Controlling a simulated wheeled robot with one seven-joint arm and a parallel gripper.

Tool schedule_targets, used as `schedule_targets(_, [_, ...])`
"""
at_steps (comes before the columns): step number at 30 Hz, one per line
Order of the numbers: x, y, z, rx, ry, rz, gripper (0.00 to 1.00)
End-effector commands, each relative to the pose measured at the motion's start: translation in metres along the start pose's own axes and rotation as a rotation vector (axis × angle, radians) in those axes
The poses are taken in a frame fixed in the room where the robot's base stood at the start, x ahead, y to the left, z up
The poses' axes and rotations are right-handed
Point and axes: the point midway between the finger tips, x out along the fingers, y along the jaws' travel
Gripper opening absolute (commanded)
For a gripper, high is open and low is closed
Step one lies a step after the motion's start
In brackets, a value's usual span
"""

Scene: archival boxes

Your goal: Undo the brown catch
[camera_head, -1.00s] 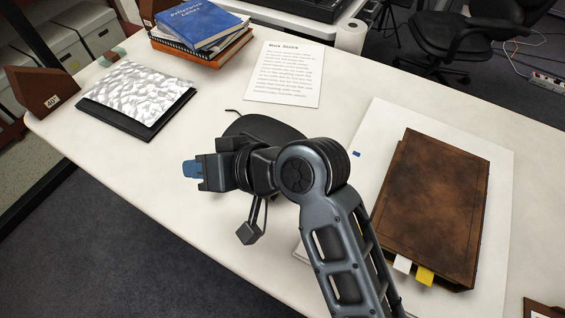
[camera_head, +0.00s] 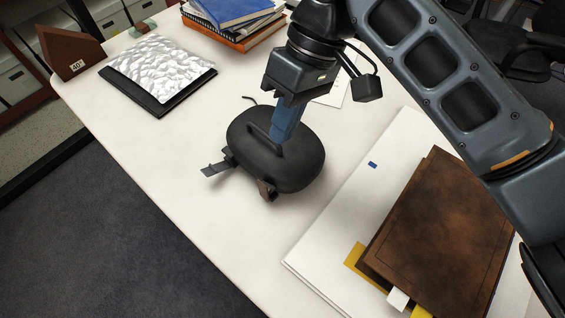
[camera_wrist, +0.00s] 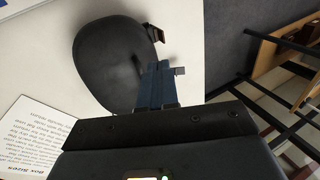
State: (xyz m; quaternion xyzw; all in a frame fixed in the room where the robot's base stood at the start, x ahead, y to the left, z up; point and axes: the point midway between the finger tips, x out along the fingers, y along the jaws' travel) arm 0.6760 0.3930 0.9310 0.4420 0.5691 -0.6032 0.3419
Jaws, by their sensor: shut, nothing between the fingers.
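A rounded black case (camera_head: 300,160) with a top handle lies on the white table; it also shows in the wrist view (camera_wrist: 110,62). The brown catch (camera_head: 266,190) is on its front edge, hanging down over the side. It appears as a small dark piece in the wrist view (camera_wrist: 154,33). A dark grey catch (camera_head: 215,168) sticks outward from the same edge, farther left. My gripper (camera_head: 281,132), with blue fingers, is shut and empty. It points down over the case near the handle, behind the brown catch. The fingers (camera_wrist: 153,85) hide part of the case in the wrist view.
A brown book (camera_head: 440,225) lies on a white board (camera_head: 325,250) to the right. A silvery sheet on a black folder (camera_head: 150,100), a brown wedge (camera_head: 70,50) and stacked books (camera_head: 235,30) are at the left and back. Bare table lies in front of the case.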

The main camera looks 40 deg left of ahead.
Motion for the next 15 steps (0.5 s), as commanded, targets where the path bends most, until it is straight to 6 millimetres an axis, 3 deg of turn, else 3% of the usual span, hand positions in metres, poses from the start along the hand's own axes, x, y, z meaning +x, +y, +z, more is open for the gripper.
schedule_targets(15, [-0.0062, 0.0038, 0.0056, 0.001, -0.043, 0.014, 0.0])
